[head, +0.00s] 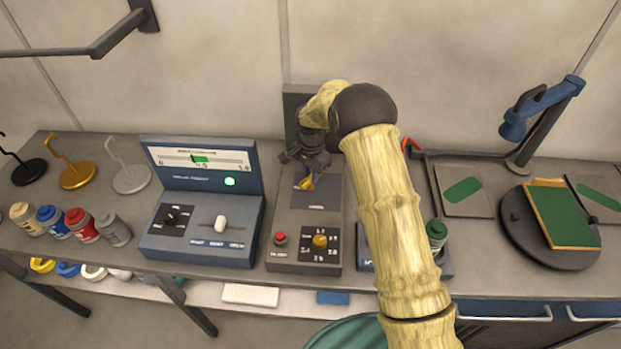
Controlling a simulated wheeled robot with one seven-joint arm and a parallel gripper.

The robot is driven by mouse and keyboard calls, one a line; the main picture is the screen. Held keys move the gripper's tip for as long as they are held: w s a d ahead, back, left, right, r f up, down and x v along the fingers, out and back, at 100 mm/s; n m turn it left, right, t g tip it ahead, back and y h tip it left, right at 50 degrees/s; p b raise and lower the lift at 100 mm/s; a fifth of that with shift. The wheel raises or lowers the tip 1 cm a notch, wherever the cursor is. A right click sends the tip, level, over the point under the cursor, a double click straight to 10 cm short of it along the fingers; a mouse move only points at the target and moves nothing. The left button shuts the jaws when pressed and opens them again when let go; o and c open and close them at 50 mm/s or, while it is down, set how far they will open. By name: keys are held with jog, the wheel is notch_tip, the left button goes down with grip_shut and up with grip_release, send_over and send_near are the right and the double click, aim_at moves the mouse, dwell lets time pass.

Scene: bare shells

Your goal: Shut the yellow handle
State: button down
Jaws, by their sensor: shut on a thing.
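My gripper (307,168), dark grey, points down over the grey-topped box (280,222) in the middle of the bench. It is shut on a small yellow handle (307,183), which shows just below the fingertips above the box's dark plate. The fingers hide the upper part of the handle, and its exact angle is hard to tell. The front of the same box has a red button (280,238) and a yellow knob (320,241) on a black dial plate. My pale, bamboo-like arm covers the area right of the box.
A blue console (200,225) with a lit green lamp stands directly left. Several paint jars (80,225) and hook stands (75,175) are farther left. At right are a round turntable (555,250) bearing a green panel, and a blue jointed lamp-like arm (540,110).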

aim_at(310, 177)
jog(key=m+b, duration=0.1)
jog(key=m, duration=0.4)
jog(key=shift+a+m, duration=0.1)
jog(key=shift+m, duration=0.2)
jog(key=m, duration=0.5)
jog(key=shift+r, duration=0.1)
jog(key=c, duration=1.3)
grip_release()
notch_tip(310, 177, up, 17)
jog(key=b, duration=0.2)
jog(key=shift+r+b, duration=0.15)
jog(key=shift+b, duration=0.2)
